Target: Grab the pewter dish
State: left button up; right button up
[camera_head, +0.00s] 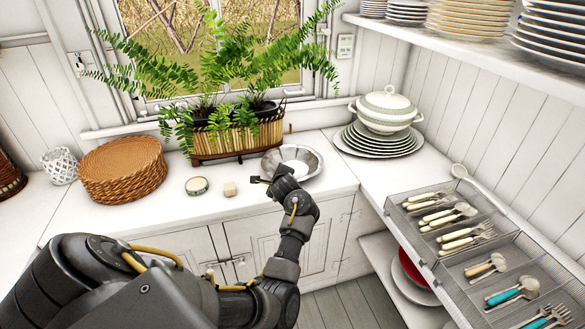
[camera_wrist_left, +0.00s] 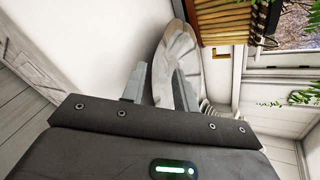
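The pewter dish (camera_head: 312,158) is a shallow, round grey metal dish on the white counter, in front of the planter. In the left wrist view the dish (camera_wrist_left: 181,48) stands out beyond my fingers, seen at a steep angle. My left gripper (camera_head: 263,182) is at the dish's near left side in the head view, and my wrist hides part of its near rim. In the left wrist view the fingers of my left gripper (camera_wrist_left: 160,88) are apart, with part of the dish showing between them. Whether either finger touches it I cannot tell. My right gripper is not in view.
A fern planter (camera_head: 238,137) stands right behind the dish. A plate stack with a lidded tureen (camera_head: 386,110) is to the right. A small round tin (camera_head: 197,186), a beige block (camera_head: 229,189) and woven mats (camera_head: 122,170) are left. A cutlery tray (camera_head: 470,250) is at right.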

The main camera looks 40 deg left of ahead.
pick_arm(q)
jog(key=x, duration=0.4)
jog(key=shift+w+f, duration=0.1)
jog(key=shift+f, duration=0.15)
grip_shut()
jog(key=shift+r, duration=0.15)
